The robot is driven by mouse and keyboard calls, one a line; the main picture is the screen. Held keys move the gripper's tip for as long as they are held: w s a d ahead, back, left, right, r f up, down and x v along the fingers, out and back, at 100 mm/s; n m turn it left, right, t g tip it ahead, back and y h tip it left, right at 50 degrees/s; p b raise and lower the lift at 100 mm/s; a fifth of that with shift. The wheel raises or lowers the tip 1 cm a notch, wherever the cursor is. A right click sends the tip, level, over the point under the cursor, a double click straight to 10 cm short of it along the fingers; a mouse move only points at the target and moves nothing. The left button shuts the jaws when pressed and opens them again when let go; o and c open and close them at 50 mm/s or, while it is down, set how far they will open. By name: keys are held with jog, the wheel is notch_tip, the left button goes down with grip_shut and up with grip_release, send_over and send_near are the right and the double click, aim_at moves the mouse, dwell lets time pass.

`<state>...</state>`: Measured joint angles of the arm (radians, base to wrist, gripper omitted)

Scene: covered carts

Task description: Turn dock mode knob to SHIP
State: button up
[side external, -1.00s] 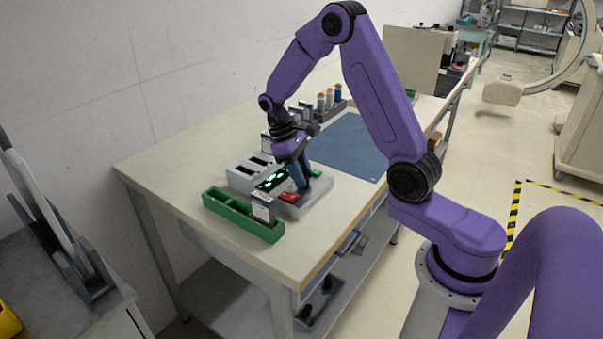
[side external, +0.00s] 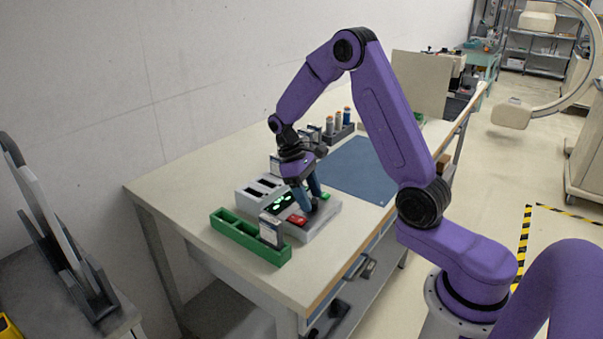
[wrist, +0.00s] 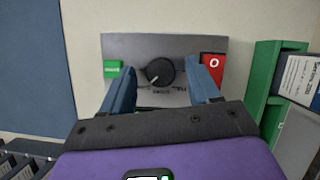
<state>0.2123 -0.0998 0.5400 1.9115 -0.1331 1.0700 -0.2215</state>
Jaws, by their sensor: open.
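The dock mode knob (wrist: 160,72) is a round black dial on a grey panel (wrist: 125,45), with a light mark toward its lower left. Small lettering lies below it, partly hidden and too small to read. My gripper (wrist: 161,78) is open, with one blue finger on each side of the knob; small gaps appear between fingers and knob. In the side external view my gripper (side external: 309,203) points down at the panel (side external: 323,222), and the knob is hidden there.
A green button (wrist: 113,68) and a red switch (wrist: 213,66) flank the knob. A green tray (side external: 250,243) holding a boxed item stands beside the panel. A grey slotted block (side external: 245,196) and a lit green display (side external: 282,201) are close by. A blue mat (side external: 355,170) lies clear.

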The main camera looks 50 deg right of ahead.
jog(key=v, duration=1.7)
jog(key=shift+s, duration=0.1)
jog(key=s+a+f+n+t, duration=0.25)
jog(key=s+a+n, duration=0.25)
jog(key=s+a, duration=0.75)
jog(key=s+f+n+t, duration=0.1)
jog(key=s+f+n, duration=0.1)
jog(key=s, duration=0.7)
jog(key=s+f+n+t+y, duration=0.1)
jog(key=s+f+n, duration=0.1)
jog(key=s, duration=0.8)
jog(key=shift+s+f+n, duration=0.15)
jog(key=shift+s+n, duration=0.05)
jog(key=shift+n, duration=0.5)
